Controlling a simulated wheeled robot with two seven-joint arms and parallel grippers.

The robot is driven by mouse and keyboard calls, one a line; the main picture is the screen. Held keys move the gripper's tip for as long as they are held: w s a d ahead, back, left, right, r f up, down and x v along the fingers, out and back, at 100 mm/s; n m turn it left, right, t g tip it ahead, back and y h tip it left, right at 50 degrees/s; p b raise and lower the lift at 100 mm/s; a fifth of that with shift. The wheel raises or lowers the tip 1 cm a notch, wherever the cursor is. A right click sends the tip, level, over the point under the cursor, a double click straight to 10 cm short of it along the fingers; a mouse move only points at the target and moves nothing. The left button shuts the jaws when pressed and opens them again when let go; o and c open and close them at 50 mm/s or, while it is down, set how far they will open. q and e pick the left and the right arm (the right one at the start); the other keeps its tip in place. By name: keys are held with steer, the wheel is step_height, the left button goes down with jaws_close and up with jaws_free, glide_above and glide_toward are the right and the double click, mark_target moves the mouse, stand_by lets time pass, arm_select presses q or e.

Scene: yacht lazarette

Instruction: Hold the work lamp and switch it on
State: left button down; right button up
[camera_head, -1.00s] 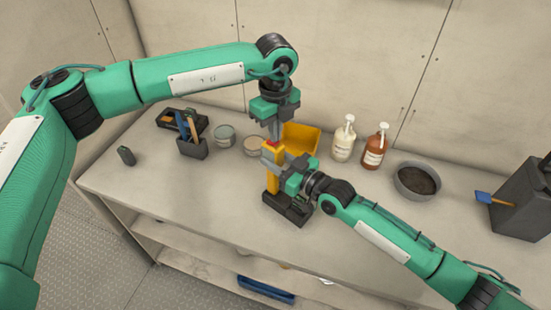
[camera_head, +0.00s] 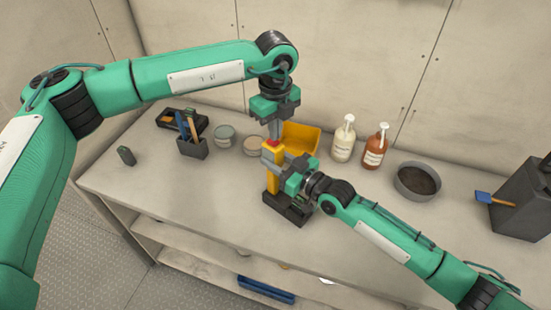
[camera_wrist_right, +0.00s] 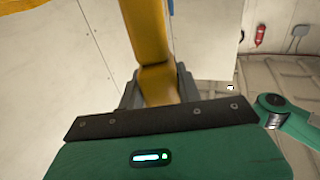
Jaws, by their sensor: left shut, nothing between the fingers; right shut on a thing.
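The work lamp is a yellow upright post (camera_head: 273,182) with a red button (camera_head: 272,143) on top and a dark base (camera_head: 287,211) on the bench. My right gripper (camera_head: 280,172) is shut on the yellow post from the right; its fingers partly cover the post. The right wrist view shows the yellow lamp body (camera_wrist_right: 150,45) between the dark fingers (camera_wrist_right: 158,90). My left gripper (camera_head: 275,135) is shut and empty, pointing straight down with its tips at or just above the red button. I cannot tell whether they touch. No lit lamp face shows.
A yellow bin (camera_head: 302,137) stands just behind the lamp. Two pump bottles (camera_head: 343,142) and a grey bowl (camera_head: 417,182) are to the right. A tool holder (camera_head: 192,148) and tins (camera_head: 224,134) are to the left. The bench (camera_head: 200,200) is clear at front left.

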arm_select(q)
steer(key=shift+r, duration=2.8)
step_height(320, 180, up, 7)
steer(key=a+n, duration=0.1)
steer(key=n, duration=0.1)
steer(key=shift+w+r, duration=0.2)
steer(key=shift+w, duration=0.2)
steer(key=shift+f, duration=0.15)
step_height(320, 180, down, 14)
steer(key=shift+r, duration=0.1)
steer(key=shift+a, duration=0.1)
